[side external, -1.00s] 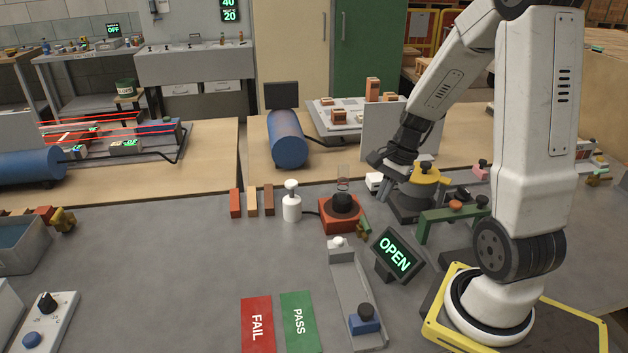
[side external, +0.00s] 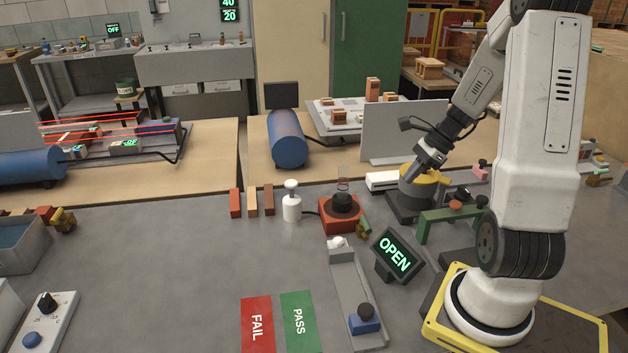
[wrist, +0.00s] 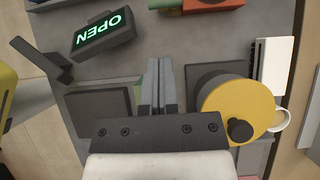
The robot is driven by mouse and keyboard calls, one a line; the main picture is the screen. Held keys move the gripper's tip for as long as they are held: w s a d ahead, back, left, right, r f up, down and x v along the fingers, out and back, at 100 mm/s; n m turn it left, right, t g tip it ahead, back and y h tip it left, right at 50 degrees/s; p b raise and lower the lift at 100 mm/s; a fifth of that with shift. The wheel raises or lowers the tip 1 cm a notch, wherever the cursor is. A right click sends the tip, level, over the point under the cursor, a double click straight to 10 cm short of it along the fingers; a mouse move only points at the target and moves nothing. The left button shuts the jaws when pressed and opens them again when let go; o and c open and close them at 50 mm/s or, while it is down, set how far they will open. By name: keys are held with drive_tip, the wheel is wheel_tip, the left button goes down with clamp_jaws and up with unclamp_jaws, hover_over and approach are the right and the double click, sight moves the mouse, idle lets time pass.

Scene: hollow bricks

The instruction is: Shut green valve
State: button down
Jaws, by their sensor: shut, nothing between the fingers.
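The green valve, a small brass body with a green handle (side external: 363,227), sits beside the front right of the red base in the side view. A green part of it (wrist: 165,4) shows at the top edge of the wrist view, mostly cut off. My gripper (side external: 410,179) is shut and empty, tilted down and left beside the yellow-topped unit (side external: 432,177). In the wrist view its fingers (wrist: 160,66) lie together, between the OPEN display (wrist: 105,33) and the yellow disc (wrist: 240,108). They are apart from the valve.
The red base (side external: 341,213) with a black cup stands left of the yellow-topped unit. The lit OPEN sign (side external: 396,252) stands in front of the valve. A green bridge (side external: 428,222) stands to the right.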

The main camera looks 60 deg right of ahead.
sight(366, 226)
drive_tip(key=shift+x, duration=7)
drive_tip(key=shift+w+a+m+t+h, duration=0.1)
drive_tip(key=shift+a+m+t+h, duration=0.25)
drive_tip(key=shift+m, duration=0.65)
drive_tip(key=shift+a+m+t+h, duration=0.15)
drive_tip(key=shift+m+t+h, duration=0.1)
drive_tip(key=shift+m+h, duration=0.3)
drive_tip(key=shift+w+a, duration=0.5)
drive_tip(key=shift+a, duration=0.1)
drive_tip(key=shift+w+a, duration=0.3)
drive_tip(key=shift+w, duration=0.4)
drive_tip(key=shift+d, duration=0.25)
